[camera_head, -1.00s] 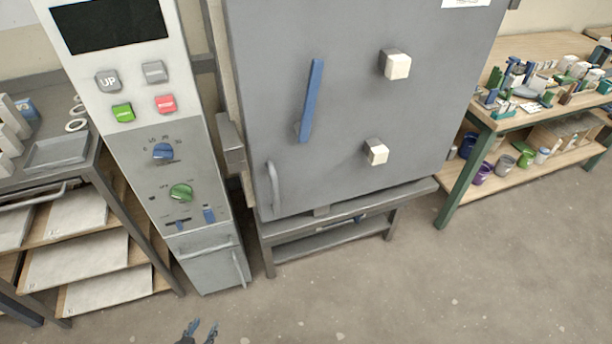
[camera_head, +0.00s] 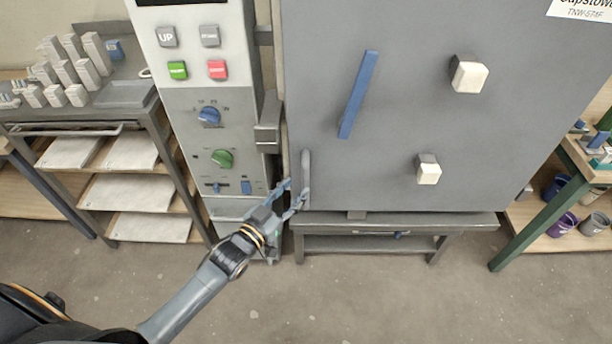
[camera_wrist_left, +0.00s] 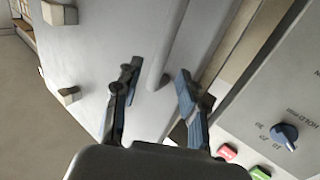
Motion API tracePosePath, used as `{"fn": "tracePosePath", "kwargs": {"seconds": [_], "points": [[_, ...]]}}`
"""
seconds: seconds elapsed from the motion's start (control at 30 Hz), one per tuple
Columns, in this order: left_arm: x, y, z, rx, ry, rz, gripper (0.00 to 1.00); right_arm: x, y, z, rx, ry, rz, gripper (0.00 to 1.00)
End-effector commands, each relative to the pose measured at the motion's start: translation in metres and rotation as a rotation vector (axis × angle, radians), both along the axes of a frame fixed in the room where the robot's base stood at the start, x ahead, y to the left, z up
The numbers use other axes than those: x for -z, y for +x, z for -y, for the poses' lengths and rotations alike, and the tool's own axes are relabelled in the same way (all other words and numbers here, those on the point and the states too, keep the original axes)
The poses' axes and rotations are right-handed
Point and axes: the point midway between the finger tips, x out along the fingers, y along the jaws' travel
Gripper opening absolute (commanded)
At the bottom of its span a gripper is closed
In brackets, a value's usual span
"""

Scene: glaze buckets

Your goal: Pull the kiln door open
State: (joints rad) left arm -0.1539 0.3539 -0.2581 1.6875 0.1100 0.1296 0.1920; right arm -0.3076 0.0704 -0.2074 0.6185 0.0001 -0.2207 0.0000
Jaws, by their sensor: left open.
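The kiln door (camera_head: 400,120) is a large grey panel that looks closed. Its curved grey handle (camera_head: 306,172) stands upright near the lower left edge. A long blue bar (camera_head: 358,95) is fixed higher on the door. My left gripper (camera_head: 292,196) is open at the lower part of the handle. In the left wrist view the handle (camera_wrist_left: 163,62) runs down between the two spread fingers of the left gripper (camera_wrist_left: 153,95). I cannot tell whether a finger touches it. The right gripper is not in view.
The control panel (camera_head: 190,110) with knobs and buttons stands close left of the door. Two white-faced blocks, an upper one (camera_head: 468,74) and a lower one (camera_head: 428,170), stick out of the door. A shelf rack (camera_head: 185,190) stands left. The floor (camera_head: 400,300) in front is clear.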

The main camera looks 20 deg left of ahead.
Motion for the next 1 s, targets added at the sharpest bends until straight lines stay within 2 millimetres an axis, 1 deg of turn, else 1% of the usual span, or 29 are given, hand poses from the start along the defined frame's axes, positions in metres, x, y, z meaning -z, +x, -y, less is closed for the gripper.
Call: {"fn": "tracePosePath", "kwargs": {"seconds": [0.03, 0.1, 0.2, 0.3, 0.43, 0.7, 0.87, 0.9, 1.0], "points": [[-0.002, 0.012, 0.003, 0.0, 0.0, 0.001, 0.41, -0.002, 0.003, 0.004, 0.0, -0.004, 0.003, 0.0], [-0.002, 0.024, 0.007, 0.0, -0.001, 0.002, 0.41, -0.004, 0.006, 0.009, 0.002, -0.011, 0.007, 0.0], [-0.001, 0.037, 0.012, 0.0, 0.001, 0.0, 0.41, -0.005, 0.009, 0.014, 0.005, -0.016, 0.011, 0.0], [0.0, 0.046, 0.015, 0.0, 0.001, -0.001, 0.41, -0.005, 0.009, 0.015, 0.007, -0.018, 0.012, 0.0], [0.0, 0.052, 0.017, 0.0, 0.001, 0.0, 0.41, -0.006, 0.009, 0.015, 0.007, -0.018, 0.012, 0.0], [0.001, 0.053, 0.017, 0.0, 0.001, -0.001, 0.41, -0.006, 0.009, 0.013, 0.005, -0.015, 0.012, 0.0], [0.001, 0.053, 0.017, 0.0, 0.001, -0.001, 0.09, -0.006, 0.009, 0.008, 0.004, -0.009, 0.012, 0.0], [0.001, 0.053, 0.017, 0.0, 0.001, -0.001, 0.0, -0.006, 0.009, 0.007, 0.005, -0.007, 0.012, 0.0], [0.001, 0.053, 0.017, 0.0, 0.001, -0.001, 0.0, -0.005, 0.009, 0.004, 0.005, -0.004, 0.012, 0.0]]}}
